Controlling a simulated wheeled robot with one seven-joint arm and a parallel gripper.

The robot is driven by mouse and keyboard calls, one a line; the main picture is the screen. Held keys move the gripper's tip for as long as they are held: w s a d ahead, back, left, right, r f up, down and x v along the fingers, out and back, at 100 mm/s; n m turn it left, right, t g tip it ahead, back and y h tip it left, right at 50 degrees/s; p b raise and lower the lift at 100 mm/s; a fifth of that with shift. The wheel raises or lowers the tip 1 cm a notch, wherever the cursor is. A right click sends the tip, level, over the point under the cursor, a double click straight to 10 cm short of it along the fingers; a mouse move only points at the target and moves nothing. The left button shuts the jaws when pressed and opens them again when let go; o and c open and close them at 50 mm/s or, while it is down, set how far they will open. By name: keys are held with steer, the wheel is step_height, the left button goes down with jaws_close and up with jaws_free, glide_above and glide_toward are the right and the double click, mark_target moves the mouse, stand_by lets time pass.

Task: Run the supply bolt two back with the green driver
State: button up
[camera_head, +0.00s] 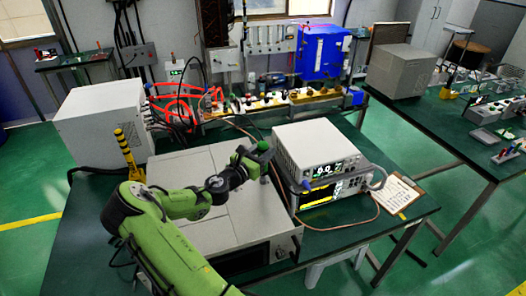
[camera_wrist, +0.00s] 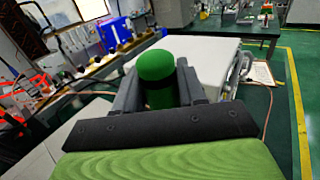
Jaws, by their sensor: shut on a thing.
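The green driver (camera_head: 264,146) stands upright in my gripper (camera_head: 250,162), above the right part of the large grey flat-topped unit (camera_head: 185,170). In the wrist view, the driver's rounded green cap and dark band (camera_wrist: 157,66) show between the two grey fingers of my gripper (camera_wrist: 158,90). The fingers are shut on it. The driver's lower end is hidden behind the gripper and fingers. No bolt can be made out in either view, so I cannot tell whether the driver's tip touches one.
A stack of two instruments with lit displays (camera_head: 315,155) stands close right of my gripper. A white box (camera_head: 100,120) with red cables is at the back left. A clipboard (camera_head: 397,193) lies on the dark green table (camera_head: 365,225), with some bare tabletop around it.

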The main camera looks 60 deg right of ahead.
steer(key=shift+a+f, duration=0.1)
steer(key=shift+f, duration=0.15)
steer(key=shift+r+p, duration=0.9)
steer(key=shift+p, duration=0.15)
step_height(320, 180, up, 8)
steer(key=p, duration=0.7)
steer(key=shift+f, duration=0.2)
